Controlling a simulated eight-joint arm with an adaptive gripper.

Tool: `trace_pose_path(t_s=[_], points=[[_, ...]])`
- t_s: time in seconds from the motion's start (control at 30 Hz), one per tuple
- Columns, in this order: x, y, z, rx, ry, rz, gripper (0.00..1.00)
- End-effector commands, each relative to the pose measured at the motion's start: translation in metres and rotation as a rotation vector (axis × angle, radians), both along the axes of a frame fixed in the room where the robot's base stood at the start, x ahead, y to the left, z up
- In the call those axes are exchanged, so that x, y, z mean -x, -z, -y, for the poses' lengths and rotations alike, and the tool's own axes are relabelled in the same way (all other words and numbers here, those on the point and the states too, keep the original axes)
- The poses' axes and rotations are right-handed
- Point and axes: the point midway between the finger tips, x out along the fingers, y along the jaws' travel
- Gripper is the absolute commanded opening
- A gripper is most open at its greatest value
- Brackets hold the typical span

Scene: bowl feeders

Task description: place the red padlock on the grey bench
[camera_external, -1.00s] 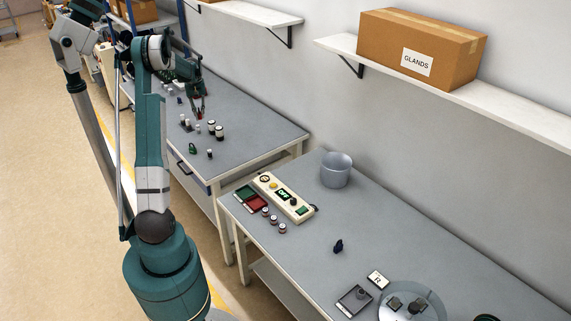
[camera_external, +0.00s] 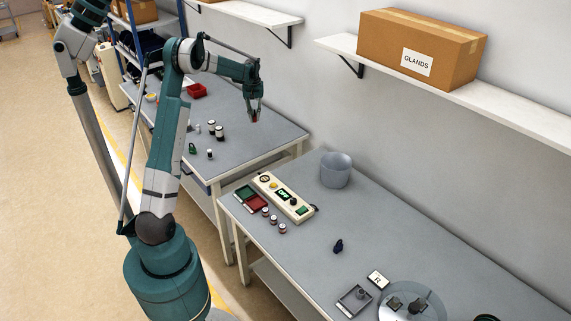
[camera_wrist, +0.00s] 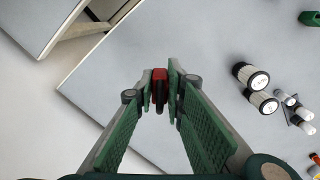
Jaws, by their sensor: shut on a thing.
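The red padlock (camera_wrist: 160,88) is between the fingers of my gripper (camera_wrist: 161,92), which is shut on it. In the external view my gripper (camera_external: 254,117) hangs above the right-hand part of the farther grey bench (camera_external: 265,138), and the padlock shows as a small red spot at its tips. The padlock appears clear of the bench top. A second grey-topped bench (camera_external: 330,225) stands nearer the camera, across a narrow gap. The frames do not tell which bench is meant.
Black-and-white cylinders (camera_external: 219,133), a green padlock-like item (camera_external: 192,148) and a red tray (camera_external: 197,90) are on the farther bench. The nearer bench holds a control box (camera_external: 284,197) and a grey bin (camera_external: 335,170). The bench top below my gripper is clear.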

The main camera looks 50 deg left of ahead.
Motion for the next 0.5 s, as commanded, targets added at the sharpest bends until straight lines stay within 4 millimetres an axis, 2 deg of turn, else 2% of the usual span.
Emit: trace_pose_path(t_s=[0.03, 0.1, 0.5], points=[[-0.011, 0.0, 0.016, 0.0, 0.017, 0.0, 0.0], [-0.024, 0.0, 0.036, 0.0, 0.037, 0.0, 0.0], [-0.086, 0.001, 0.152, 0.0, 0.148, 0.0, 0.0]])
